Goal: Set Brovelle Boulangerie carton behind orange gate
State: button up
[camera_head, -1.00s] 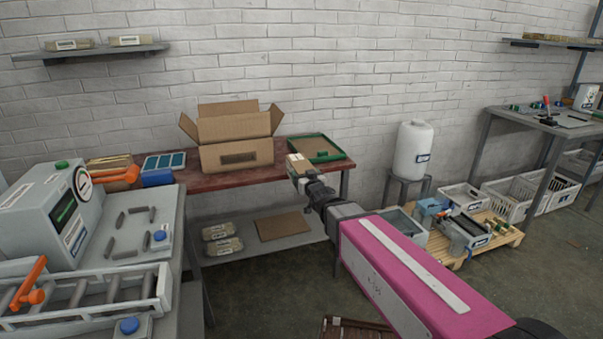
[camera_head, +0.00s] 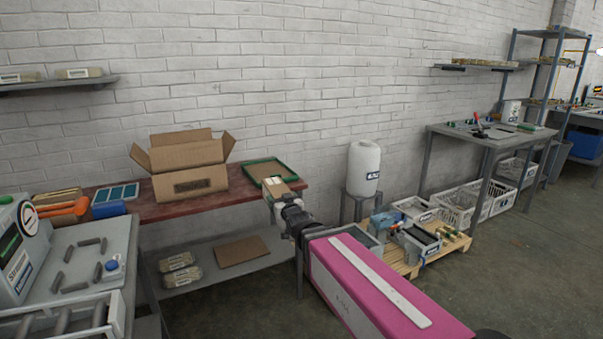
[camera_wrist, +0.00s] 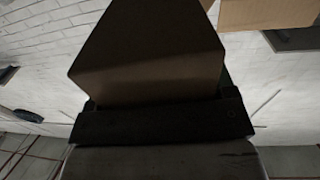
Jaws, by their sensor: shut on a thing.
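My gripper (camera_head: 273,198) is shut on a small brown carton with a pale label (camera_head: 279,186), held near the front right edge of the red-topped table. In the wrist view the carton (camera_wrist: 150,55) is a dark box filling the jaws; no print is readable, so I cannot confirm its name. An orange bar (camera_head: 65,207) shows at the left, behind the grey machine. I cannot tell whether it is the orange gate. The carton is well to its right.
An open cardboard box (camera_head: 190,182) and a green-rimmed tray (camera_head: 262,167) are on the red table (camera_head: 150,208). A grey machine (camera_head: 18,250) stands at the left. A white drum (camera_head: 362,168) and a pallet (camera_head: 440,255) are at the right. Floor at far right is clear.

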jog(key=w+d+r+m+h, duration=0.1)
jog(key=w+d+r, duration=0.4)
jog(key=d, duration=0.5)
jog(key=w+d+r+m+t+h, duration=0.1)
jog(key=w+d+r+h, duration=0.3)
jog(key=d+r, duration=0.4)
jog(key=w+d+r+m+h, duration=0.2)
jog(key=w+d+r, duration=0.4)
jog(key=d, duration=0.5)
jog(key=shift+w+d+r+m+t, duration=0.2)
jog(key=shift+d+r+m+t, duration=0.1)
jog(key=shift+r+m, duration=0.15)
jog(key=shift+f, duration=0.1)
